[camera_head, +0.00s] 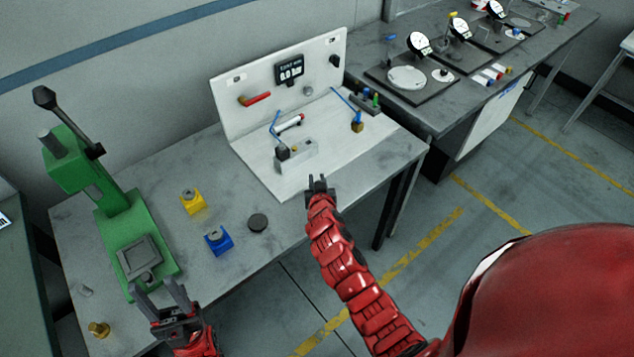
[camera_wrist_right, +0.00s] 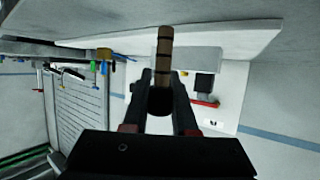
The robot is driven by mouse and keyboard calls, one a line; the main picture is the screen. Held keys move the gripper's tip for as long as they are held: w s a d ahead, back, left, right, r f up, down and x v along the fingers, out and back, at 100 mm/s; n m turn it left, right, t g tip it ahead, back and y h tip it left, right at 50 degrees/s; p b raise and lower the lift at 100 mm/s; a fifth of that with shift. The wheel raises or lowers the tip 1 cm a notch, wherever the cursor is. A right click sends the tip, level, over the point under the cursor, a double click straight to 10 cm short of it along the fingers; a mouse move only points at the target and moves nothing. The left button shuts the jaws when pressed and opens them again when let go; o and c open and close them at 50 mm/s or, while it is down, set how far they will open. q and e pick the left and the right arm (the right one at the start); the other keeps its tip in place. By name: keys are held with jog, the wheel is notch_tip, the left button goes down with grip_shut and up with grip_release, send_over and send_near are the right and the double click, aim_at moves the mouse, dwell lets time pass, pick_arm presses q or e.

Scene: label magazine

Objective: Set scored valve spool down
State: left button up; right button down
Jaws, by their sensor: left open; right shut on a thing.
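My right gripper (camera_wrist_right: 162,95) is shut on the valve spool (camera_wrist_right: 165,48), a tan-brown rod with dark ring grooves that sticks out beyond the fingertips. In the head view my right gripper (camera_head: 319,183) is by the front edge of the white test stand, and I cannot make out the spool there. A grey valve block (camera_head: 298,157) stands on the white base behind the gripper; it also shows behind the spool in the right wrist view (camera_wrist_right: 196,60). My left gripper (camera_head: 168,303) is open and empty near the front of the green press.
The green press (camera_head: 118,215) stands at the left. A brass part (camera_head: 99,329) is at the front left. The white panel (camera_head: 240,100) rises behind the base.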

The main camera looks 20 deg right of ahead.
notch_tip(320, 180, down, 2)
jog(key=shift+f, duration=0.15)
jog(key=shift+f, duration=0.15)
jog(key=c, duration=0.7)
grip_release()
